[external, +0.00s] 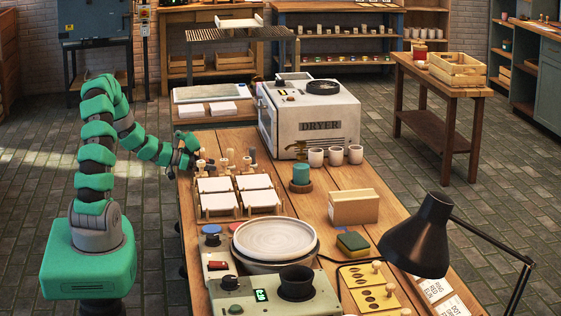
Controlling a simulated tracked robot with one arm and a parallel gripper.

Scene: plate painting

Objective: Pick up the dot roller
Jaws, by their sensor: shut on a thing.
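My gripper (192,161) is at the left edge of the wooden workbench, at the left end of a row of small wooden-handled tools (228,157). It is shut on a tool at that end, which I take for the dot roller (201,156). The tool is small and partly hidden by the gripper, and its roller pattern is too small to make out. I cannot tell whether it is lifted clear of its place. The other tools stand upright to the right of my gripper, behind the white tiles on wooden stands (215,185).
The white dryer (315,117) stands at the back of the bench, with white cups (335,155) before it. A turntable (275,240), a cardboard box (353,207) and a black lamp (420,240) stand nearer the front. Bare wood (335,180) shows at the middle right.

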